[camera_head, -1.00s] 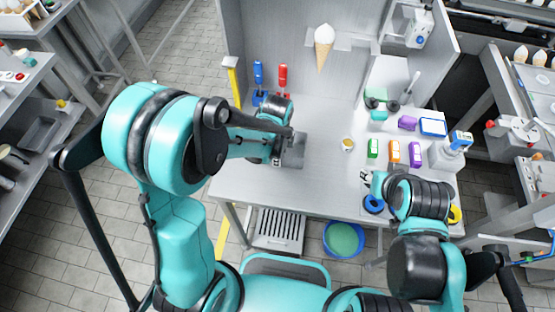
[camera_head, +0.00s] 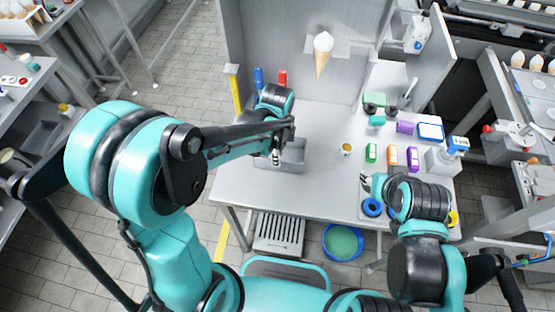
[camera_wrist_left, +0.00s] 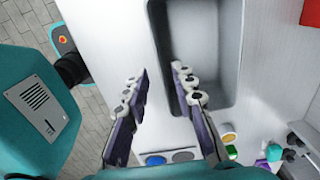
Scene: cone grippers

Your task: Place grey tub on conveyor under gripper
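The grey tub (camera_head: 293,152) is an open rectangular container on the left part of the metal worktable, partly hidden by my left arm in the head view. In the left wrist view the tub (camera_wrist_left: 215,95) fills the upper middle, and its inside looks empty. My left gripper (camera_head: 277,157) is at the tub's left side. In the left wrist view this gripper (camera_wrist_left: 157,83) has its fingers apart, one outside the tub's side wall and one over its inside. Contact cannot be made out. My right gripper (camera_head: 368,184) is above the table's front right; its fingers are too small to judge.
An ice cream cone (camera_head: 322,55) hangs in a holder at the back wall. Green, orange and purple packs (camera_head: 392,155) and a small cup (camera_head: 346,149) stand to the right. A blue ring (camera_head: 372,207) lies near the front edge.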

